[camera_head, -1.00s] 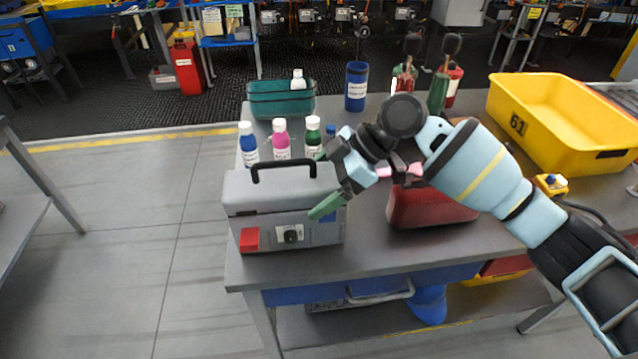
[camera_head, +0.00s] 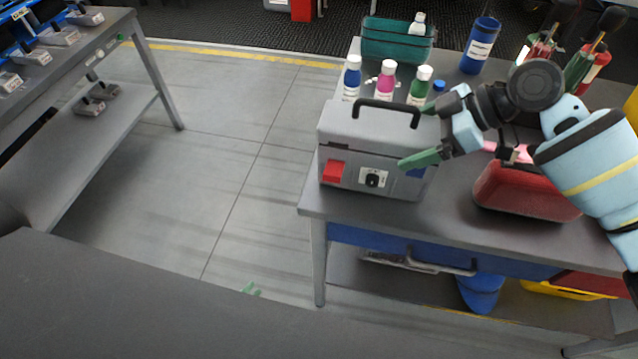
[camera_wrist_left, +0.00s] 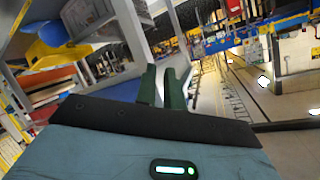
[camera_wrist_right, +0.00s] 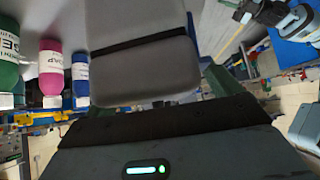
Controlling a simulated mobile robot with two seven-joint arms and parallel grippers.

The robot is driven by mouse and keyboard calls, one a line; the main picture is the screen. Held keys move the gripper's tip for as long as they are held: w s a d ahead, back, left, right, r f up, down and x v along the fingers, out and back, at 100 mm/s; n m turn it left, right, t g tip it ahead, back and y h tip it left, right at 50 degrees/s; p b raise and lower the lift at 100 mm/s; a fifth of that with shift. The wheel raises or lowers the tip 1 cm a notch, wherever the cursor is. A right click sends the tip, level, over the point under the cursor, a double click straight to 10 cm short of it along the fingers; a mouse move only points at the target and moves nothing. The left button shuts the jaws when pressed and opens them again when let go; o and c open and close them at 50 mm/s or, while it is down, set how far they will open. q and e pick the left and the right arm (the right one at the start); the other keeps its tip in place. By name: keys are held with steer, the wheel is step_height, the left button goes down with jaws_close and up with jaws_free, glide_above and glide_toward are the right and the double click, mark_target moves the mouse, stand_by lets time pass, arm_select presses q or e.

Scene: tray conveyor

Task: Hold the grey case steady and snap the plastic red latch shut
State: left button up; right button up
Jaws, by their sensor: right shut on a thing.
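The grey case (camera_head: 345,130) stands upright on the workbench, lid down, with a black handle on top. The red latch (camera_head: 335,172) is on the left of its front face; I cannot tell its exact angle. My right gripper (camera_head: 430,158) is shut on the right end of the case, one green finger across the front. The case (camera_wrist_right: 140,50) fills the middle of the right wrist view. My left gripper (camera_head: 250,288) shows only as a green tip low in the head view, well away from the case. In the left wrist view its fingers (camera_wrist_left: 163,88) are slightly apart and empty.
Blue, pink and green bottles (camera_head: 387,82) stand behind the case, with a teal bin (camera_head: 398,42) further back. A red container (camera_head: 525,190) is right of the case. The floor left of the bench is clear. A grey surface (camera_head: 120,300) spans the lower left.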

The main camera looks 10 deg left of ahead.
mark_target(334, 171)
arm_select(q)
steer(key=w+r+m+t+h, duration=0.1)
steer(key=w+r+m+h, duration=0.1)
steer(key=w+m, duration=0.1)
steer(key=w+d+r+m+t+h, duration=0.1)
steer(key=w+r+m+h, duration=0.1)
steer(key=w+r+m, duration=0.1)
steer(key=w+r+m+t+h, duration=0.1)
steer(key=w+r+m+h, duration=0.1)
steer(key=m, duration=0.3)
steer(key=shift+w+d+r, duration=0.15)
steer(key=shift+w, duration=0.3)
steer(key=shift+w+d+r, duration=0.1)
steer(key=shift+w, duration=0.3)
jaws_close()
steer(key=w+r+m+g+h, duration=0.2)
steer(key=r+m+g+h, duration=0.2)
steer(key=m, duration=1.1)
steer(key=w+r+m+g+h, duration=0.2)
steer(key=r+m+g+h, duration=0.3)
steer(key=m+g, duration=0.6)
steer(key=m+h, duration=0.2)
steer(key=m, duration=0.1)
steer(key=shift+w+d+m, duration=0.2)
steer(key=shift+w+m, duration=0.05)
steer(key=shift+m, duration=0.15)
steer(key=shift+h, duration=0.3)
